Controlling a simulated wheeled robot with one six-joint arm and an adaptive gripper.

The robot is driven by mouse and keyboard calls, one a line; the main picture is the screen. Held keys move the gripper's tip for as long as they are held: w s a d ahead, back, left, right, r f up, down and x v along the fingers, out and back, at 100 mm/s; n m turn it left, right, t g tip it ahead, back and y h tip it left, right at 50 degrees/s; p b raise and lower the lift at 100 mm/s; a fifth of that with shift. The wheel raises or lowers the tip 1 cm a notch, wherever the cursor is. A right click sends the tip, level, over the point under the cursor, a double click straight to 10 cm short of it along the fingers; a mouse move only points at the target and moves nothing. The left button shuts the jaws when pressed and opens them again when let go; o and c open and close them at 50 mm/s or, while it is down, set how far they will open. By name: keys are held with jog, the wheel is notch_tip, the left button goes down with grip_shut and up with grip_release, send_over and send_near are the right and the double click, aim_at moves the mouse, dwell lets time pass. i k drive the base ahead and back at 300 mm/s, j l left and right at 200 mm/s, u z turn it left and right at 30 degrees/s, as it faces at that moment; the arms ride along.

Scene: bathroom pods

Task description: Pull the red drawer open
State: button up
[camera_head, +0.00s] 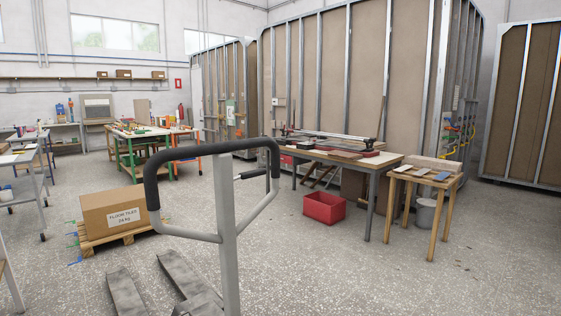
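I cannot make out a clear red drawer. An open-topped red box (324,208) sits on the floor in front of the long work table (340,162). A small red patch (287,161) shows under the left end of that table, partly hidden by the black handle in the foreground; I cannot tell if it is a drawer. My gripper is not in view.
A pallet jack (226,220) with a black-gripped handle stands close in front. Left of it, a cardboard box (113,211) rests on a wooden pallet (98,244). A small wooden table (431,178) and grey bucket (425,214) stand right. The right foreground floor is clear.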

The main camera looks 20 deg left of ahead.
aim_at(286, 159)
jog(key=i, duration=1.65)
jog(key=i+u, duration=0.15)
jog(key=i, duration=1.5)
jog(key=i+j+u, duration=0.15)
jog(key=i+u, duration=0.2)
jog(key=i, duration=0.15)
jog(key=i+u, duration=0.3)
jog(key=i, duration=0.25)
jog(key=i+l+u, duration=0.15)
jog(key=i+u, duration=0.2)
jog(key=i, duration=0.15)
jog(key=i+l+u, duration=0.3)
jog(key=i, duration=0.2)
jog(key=i+u, duration=0.5)
jog(key=i, duration=1.3)
jog(key=i+l+z, duration=0.2)
jog(key=i+z, duration=0.15)
jog(key=i, duration=0.3)
jog(key=i+z, duration=0.35)
jog(key=i, duration=0.3)
jog(key=i+l+u, duration=0.1)
jog(key=i+l, duration=0.25)
jog(key=i, duration=0.15)
